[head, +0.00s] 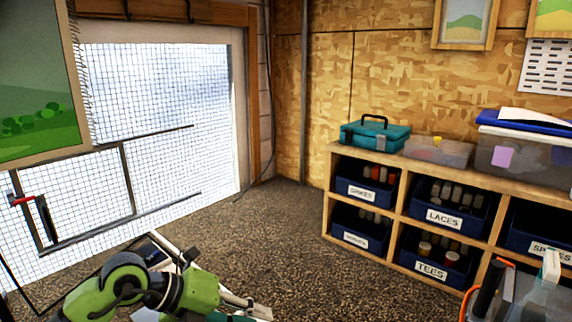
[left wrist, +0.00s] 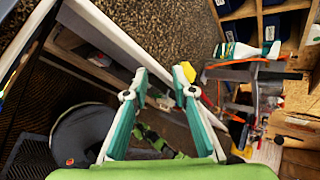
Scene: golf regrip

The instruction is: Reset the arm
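My left arm (head: 140,290) is green and dark and comes in low at the left of the head view. Its gripper is hard to make out there. In the left wrist view my left gripper (left wrist: 158,80) has two teal and white fingers spread well apart. No object shows held between them. My right gripper does not show in either view.
Wooden shelves with dark labelled bins (head: 450,220) stand at the right, with a teal toolbox (head: 375,134) on top. A cluttered worktop (left wrist: 265,85) lies right of the gripper. A dark round object (left wrist: 85,135) is at lower left. The speckled floor (head: 270,230) is clear.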

